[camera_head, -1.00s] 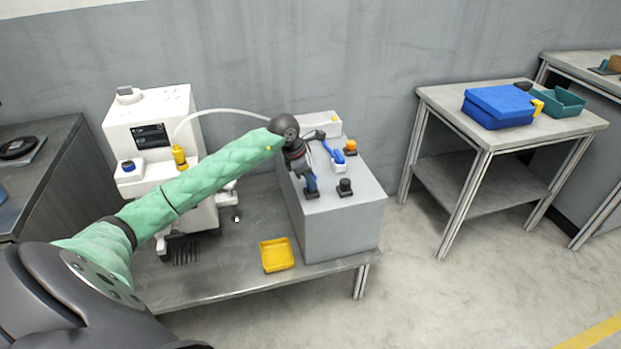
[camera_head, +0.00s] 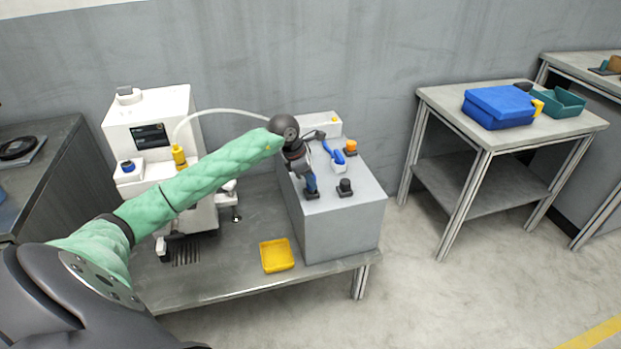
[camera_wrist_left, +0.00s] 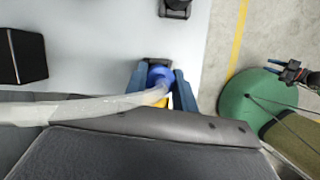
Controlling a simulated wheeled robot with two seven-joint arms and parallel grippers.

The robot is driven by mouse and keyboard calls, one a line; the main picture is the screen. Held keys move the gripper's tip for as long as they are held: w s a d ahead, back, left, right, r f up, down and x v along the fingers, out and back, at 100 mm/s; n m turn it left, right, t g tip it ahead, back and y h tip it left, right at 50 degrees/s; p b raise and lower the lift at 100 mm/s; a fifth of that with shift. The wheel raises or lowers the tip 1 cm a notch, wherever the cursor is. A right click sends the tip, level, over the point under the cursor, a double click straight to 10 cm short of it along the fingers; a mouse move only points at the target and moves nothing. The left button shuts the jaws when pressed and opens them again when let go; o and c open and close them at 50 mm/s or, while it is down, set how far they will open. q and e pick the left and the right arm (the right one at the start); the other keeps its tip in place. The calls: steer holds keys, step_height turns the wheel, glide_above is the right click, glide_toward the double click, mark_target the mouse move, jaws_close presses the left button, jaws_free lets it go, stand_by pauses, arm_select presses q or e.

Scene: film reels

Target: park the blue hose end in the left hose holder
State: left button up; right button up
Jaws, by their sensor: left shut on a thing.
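My left gripper (camera_head: 311,186) points down over the front left of the grey box top. Its blue fingers (camera_wrist_left: 162,88) are shut on the blue hose end (camera_wrist_left: 158,74), which has a pale hose running from it to the left in the wrist view. The left hose holder (camera_head: 312,195), a small black block, is right under the fingertips. In the wrist view the left holder (camera_wrist_left: 158,61) shows only partly behind the hose end. I cannot tell how deep the hose end sits in it. A second black holder (camera_head: 345,188) stands to the right, empty. My right gripper is not in view.
A white machine (camera_head: 150,106) is left, a yellow tray (camera_head: 277,268) in front.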

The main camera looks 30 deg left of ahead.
arm_select(q)
steer(key=shift+f+b, duration=0.35)
steer(key=shift+f, duration=0.25)
steer(key=o, duration=0.7)
steer(key=shift+r, duration=0.15)
steer(key=shift+p+v, duration=0.65)
steer(key=shift+v, duration=1)
steer(key=p+v, duration=0.2)
steer(key=v, duration=0.5)
steer(key=shift+r, duration=0.2)
steer(key=shift+s+a, duration=0.1)
